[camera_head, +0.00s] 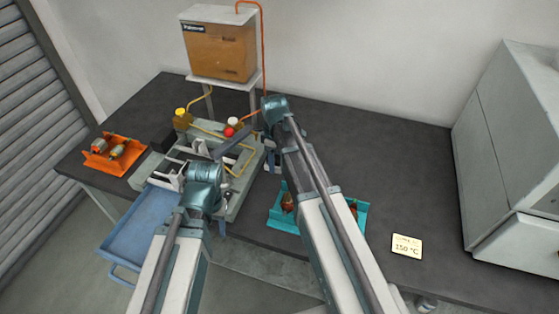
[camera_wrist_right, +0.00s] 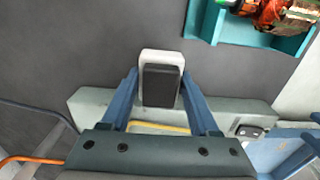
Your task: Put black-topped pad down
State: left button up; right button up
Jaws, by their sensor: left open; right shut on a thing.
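The black-topped pad (camera_wrist_right: 160,86), a small white block with a dark upper face, is between the two blue fingers of my right gripper (camera_wrist_right: 163,100) in the right wrist view. The gripper is shut on it. Dark table surface lies beneath; I cannot tell whether the pad touches it. In the head view my right gripper (camera_head: 271,160) points down just right of the grey-green winding machine (camera_head: 240,195), and the pad cannot be made out. My left gripper (camera_head: 192,172) is open over the front of the machine; its fingers are partly hidden by its wrist.
A turquoise tray (camera_head: 280,222) with copper-wound parts sits right of the machine, partly behind my right arm. An orange tray (camera_head: 115,168) with parts is at the left. A 150 °C sign (camera_head: 407,246) and a grey cabinet (camera_head: 510,140) are at the right. Table behind the turquoise tray is clear.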

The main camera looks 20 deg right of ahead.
jog(key=shift+w+d+f, duration=0.1)
jog(key=shift+w+d, duration=0.5)
jog(key=shift+w, duration=0.35)
jog(key=shift+w+d+f, duration=0.15)
jog(key=shift+w+d, duration=0.45)
jog(key=shift+w, duration=0.3)
notch_tip(320, 180, down, 3)
jog(key=b, duration=0.3)
jog(key=shift+d, duration=0.1)
jog(key=shift+f+b, duration=0.25)
jog(key=shift+b, duration=0.2)
jog(key=shift+f, duration=0.15)
jog(key=o, duration=1.2)
